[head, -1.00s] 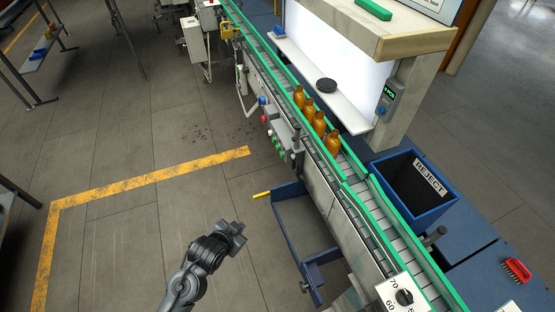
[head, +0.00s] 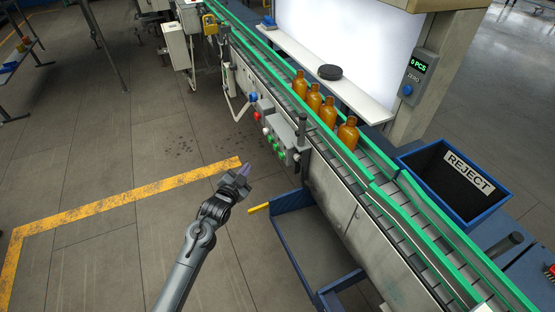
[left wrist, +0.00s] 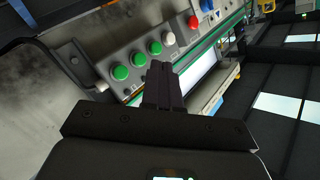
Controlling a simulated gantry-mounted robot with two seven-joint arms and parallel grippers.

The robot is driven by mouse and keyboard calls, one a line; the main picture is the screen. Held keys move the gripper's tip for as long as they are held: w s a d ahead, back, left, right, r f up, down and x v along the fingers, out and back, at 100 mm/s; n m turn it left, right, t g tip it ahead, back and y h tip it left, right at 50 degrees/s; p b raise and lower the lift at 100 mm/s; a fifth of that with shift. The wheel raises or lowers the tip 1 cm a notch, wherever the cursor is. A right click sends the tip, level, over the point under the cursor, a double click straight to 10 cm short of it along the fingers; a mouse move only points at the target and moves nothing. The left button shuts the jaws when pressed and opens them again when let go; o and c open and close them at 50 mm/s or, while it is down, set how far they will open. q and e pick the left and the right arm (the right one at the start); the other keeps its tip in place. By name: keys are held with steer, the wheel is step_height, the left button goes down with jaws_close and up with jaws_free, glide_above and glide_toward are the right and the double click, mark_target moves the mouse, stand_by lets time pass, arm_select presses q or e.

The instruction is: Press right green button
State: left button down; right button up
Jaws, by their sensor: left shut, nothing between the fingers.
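The lower right green one (head: 281,155) is at the end of the row in the head view. It appears as the leftmost green button (left wrist: 121,72) in the left wrist view, beside the other green button (left wrist: 138,58). My left gripper (head: 244,170) is shut and empty, to the left of the panel and apart from it. In the left wrist view its dark fingers (left wrist: 163,84) are together, with the button row beyond them. My right gripper is not in view.
Amber bottles (head: 328,113) stand on the conveyor. Floor to the left is clear.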

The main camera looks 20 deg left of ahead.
mark_target(282, 156)
arm_select(q)
steer(key=shift+w, duration=0.15)
stand_by(0.3)
steer(key=w+d+b, duration=0.5)
steer(key=d, duration=0.1)
steer(key=shift+w+d, duration=0.25)
steer(key=shift+d, duration=0.1)
steer(key=shift+w+d, duration=0.15)
stand_by(2.1)
steer(key=shift+w+d, duration=0.15)
steer(key=shift+d, duration=0.05)
